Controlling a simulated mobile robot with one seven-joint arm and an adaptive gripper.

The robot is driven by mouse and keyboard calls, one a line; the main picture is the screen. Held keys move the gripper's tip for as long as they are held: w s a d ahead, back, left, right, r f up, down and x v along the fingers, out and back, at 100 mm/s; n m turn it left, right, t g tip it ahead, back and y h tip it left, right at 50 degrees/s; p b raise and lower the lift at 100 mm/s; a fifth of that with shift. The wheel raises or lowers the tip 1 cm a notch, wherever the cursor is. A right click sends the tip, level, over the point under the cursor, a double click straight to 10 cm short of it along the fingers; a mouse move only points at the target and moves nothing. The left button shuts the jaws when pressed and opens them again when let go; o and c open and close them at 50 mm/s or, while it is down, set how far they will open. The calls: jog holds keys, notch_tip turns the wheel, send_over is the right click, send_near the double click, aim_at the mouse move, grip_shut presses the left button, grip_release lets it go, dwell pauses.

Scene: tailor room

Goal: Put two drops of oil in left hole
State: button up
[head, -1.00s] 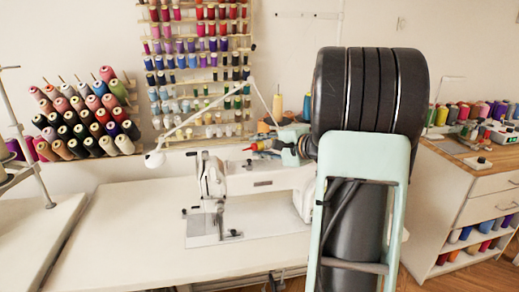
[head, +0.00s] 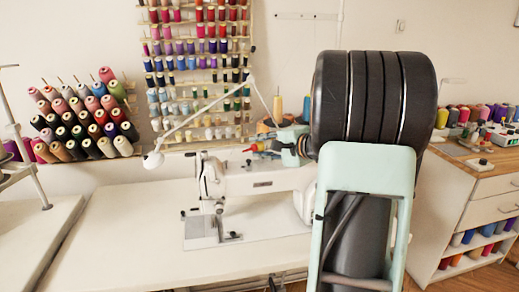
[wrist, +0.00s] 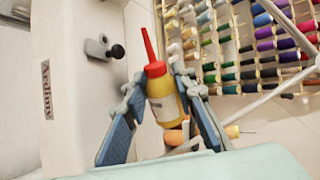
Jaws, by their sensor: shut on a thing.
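The oil bottle (wrist: 165,108) is yellow with a red cap and a long thin red nozzle, which points up in the wrist view. My gripper (wrist: 159,82) is shut on it, one finger on each side. The white sewing machine (head: 255,182) stands on the table. Its body (wrist: 75,105) fills the left of the wrist view, with a dark knob on it. In the head view my gripper (head: 281,144) is above the machine's right part, with the red nozzle pointing left. I cannot make out the left hole in either view.
A white lamp arm (head: 205,118) reaches across behind the machine. A thread rack (head: 205,75) hangs on the wall and cone spools (head: 85,120) stand at the left. The white table (head: 120,235) is clear left of the machine. A cabinet (head: 470,200) stands at the right.

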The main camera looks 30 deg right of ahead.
jog(key=shift+a+r+n+h+b, duration=0.15)
jog(key=shift+n+h+b, duration=0.75)
jog(key=shift+b, duration=2.85)
jog(key=shift+r+n+b, duration=0.15)
jog(key=shift+n+b, duration=0.15)
jog(key=shift+b, duration=0.25)
jog(key=shift+r+m+y+p, duration=0.1)
jog(key=shift+m+y+p, duration=0.25)
jog(key=shift+p, duration=0.4)
jog(key=shift+d+m+y+p, duration=0.2)
jog(key=shift+m+y+p, duration=0.15)
jog(key=shift+m+p, duration=0.4)
jog(key=shift+f+m+p, duration=0.3)
jog(key=shift+f+p, duration=0.05)
jog(key=shift+f, duration=0.1)
